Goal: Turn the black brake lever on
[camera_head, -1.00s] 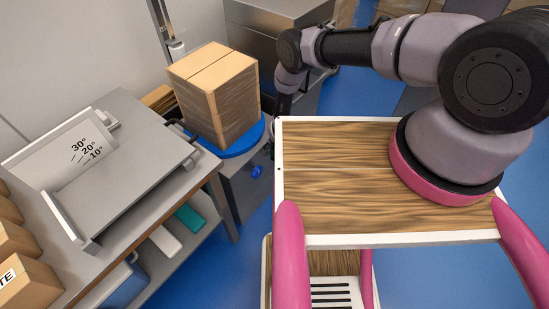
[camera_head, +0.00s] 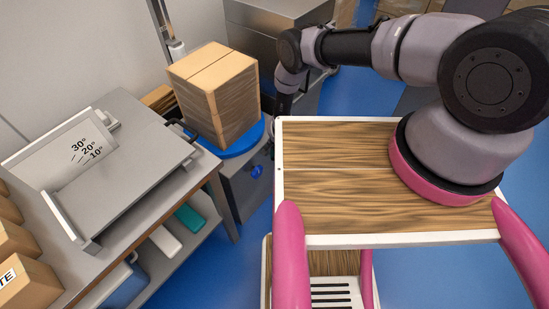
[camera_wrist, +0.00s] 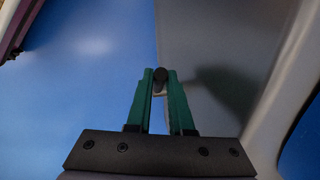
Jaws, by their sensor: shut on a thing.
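The black brake lever (camera_wrist: 160,73) shows in the wrist view as a dark rounded end between the green fingertips. Most of its length is hidden. My gripper (camera_wrist: 160,84) is shut on it, with one finger on each side. In the head view my arm reaches down beside the stand with the round blue top (camera_head: 245,144). My gripper and the lever are hidden there behind my wooden deck.
Stacked cardboard boxes (camera_head: 217,94) stand on the blue top. A small blue knob (camera_head: 257,171) is on the stand's side. A grey bench (camera_head: 132,165) with an angled plate is at left, close to the stand. Blue floor (camera_head: 415,268) is open at right.

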